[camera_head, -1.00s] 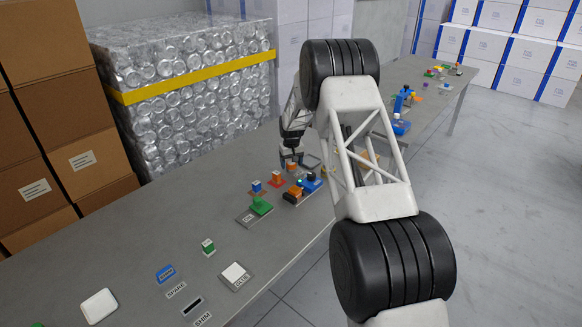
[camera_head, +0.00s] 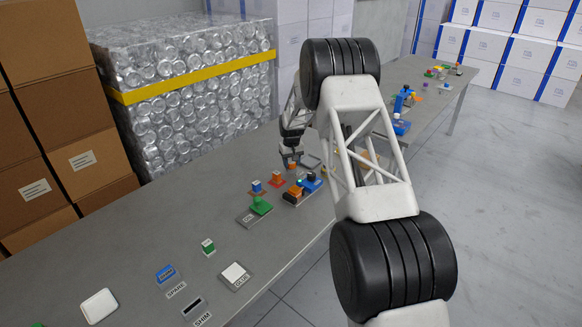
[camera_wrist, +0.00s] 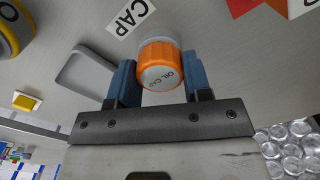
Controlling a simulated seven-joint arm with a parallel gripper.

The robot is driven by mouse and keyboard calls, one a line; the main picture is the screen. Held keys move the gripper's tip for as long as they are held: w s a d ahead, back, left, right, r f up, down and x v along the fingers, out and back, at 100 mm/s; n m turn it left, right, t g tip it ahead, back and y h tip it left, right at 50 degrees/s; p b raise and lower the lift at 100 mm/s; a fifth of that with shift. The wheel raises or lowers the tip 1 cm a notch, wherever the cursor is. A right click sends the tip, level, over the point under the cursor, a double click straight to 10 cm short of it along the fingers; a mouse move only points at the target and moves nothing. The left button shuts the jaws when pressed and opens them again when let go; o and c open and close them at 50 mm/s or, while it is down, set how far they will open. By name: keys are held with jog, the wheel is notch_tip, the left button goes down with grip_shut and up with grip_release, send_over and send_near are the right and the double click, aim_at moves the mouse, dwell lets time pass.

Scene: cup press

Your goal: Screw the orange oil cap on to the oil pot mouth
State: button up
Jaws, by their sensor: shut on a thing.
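A grey tray (camera_wrist: 85,75) and a yellow block (camera_wrist: 27,101) are to the left in the wrist view. Several small coloured parts (camera_head: 277,179) stand near my gripper. The table's left middle (camera_head: 130,230) is mostly clear.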

aim_at(291, 162)
jog(key=shift+r, duration=0.6)
dwell(0.8)
jog(key=shift+r, duration=0.9)
jog(key=shift+r, duration=0.75)
notch_tip(291, 162, up, 3)
jog(key=shift+r, duration=0.15)
jog(key=s+d+r, duration=0.1)
jog(key=d, duration=0.7)
jog(key=s+d+r, duration=0.2)
jog(key=d, duration=0.6)
jog(key=shift+r, duration=0.3)
jog(key=shift+s, duration=0.1)
jog(key=shift+f, duration=0.2)
jog(key=shift+f, duration=2.7)
